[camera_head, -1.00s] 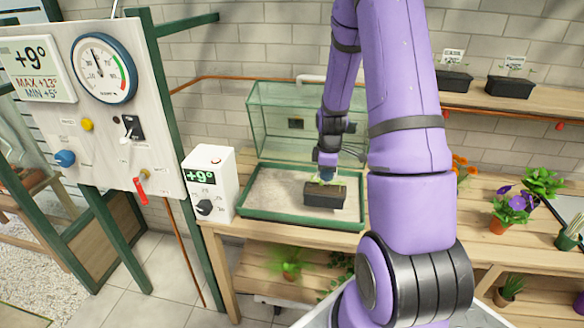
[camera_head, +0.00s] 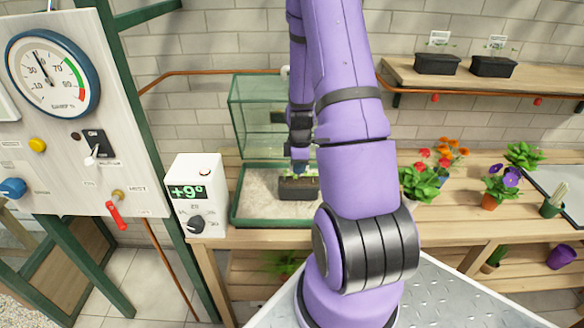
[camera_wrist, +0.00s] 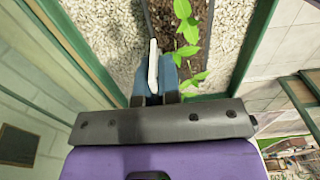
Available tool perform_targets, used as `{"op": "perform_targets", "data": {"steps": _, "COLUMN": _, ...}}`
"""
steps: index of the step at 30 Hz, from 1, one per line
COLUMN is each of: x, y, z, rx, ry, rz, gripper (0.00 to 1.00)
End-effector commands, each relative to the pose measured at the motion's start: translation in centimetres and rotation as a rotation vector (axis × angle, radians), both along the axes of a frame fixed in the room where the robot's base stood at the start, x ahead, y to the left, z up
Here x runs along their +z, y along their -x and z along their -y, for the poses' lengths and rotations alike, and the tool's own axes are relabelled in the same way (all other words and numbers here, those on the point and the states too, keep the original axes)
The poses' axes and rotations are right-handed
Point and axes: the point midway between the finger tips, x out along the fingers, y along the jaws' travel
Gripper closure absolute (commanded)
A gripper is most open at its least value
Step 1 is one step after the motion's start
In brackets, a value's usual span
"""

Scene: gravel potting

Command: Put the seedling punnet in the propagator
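The seedling punnet (camera_head: 298,188) is a dark box of brown soil and green seedlings. In the head view it is over the gravel tray of the propagator (camera_head: 262,222), inside the green rim; I cannot tell whether it touches the gravel. The propagator's green-framed glass cover (camera_head: 248,115) stands at the back of the tray. My gripper (camera_wrist: 157,82) has blue fingertips close together on either side of a white label (camera_wrist: 153,62) at the edge of the punnet (camera_wrist: 184,70). The gripper hides the near end of the punnet. My arm covers the tray's right part.
A white control box (camera_head: 197,180) reading +9° stands left of the tray. A gauge panel (camera_head: 70,150) rises further left. Flowerpots (camera_head: 489,201) stand on the bench to the right. Two dark punnets (camera_head: 437,65) sit on the wall shelf. Some bench lies clear right of my arm.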

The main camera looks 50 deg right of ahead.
Motion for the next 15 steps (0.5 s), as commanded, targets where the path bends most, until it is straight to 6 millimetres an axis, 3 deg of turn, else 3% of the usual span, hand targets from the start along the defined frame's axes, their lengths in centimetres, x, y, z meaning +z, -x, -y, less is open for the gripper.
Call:
{"op": "perform_targets", "data": {"steps": 3, "x": -0.87, "y": 0.62, "z": 0.27, "rx": 0.0, "ry": -0.001, "rz": -0.001, "gripper": 1.0}}
{"op": "perform_targets", "data": {"steps": 13, "x": -1.13, "y": 0.57, "z": 0.25, "rx": 0.001, "ry": 0.0, "rz": 0.0, "gripper": 1.0}}
{"op": "perform_targets", "data": {"steps": 15, "x": -1.14, "y": 0.56, "z": 0.25, "rx": 0.0, "ry": 0.001, "rz": 0.001, "gripper": 0.84}}
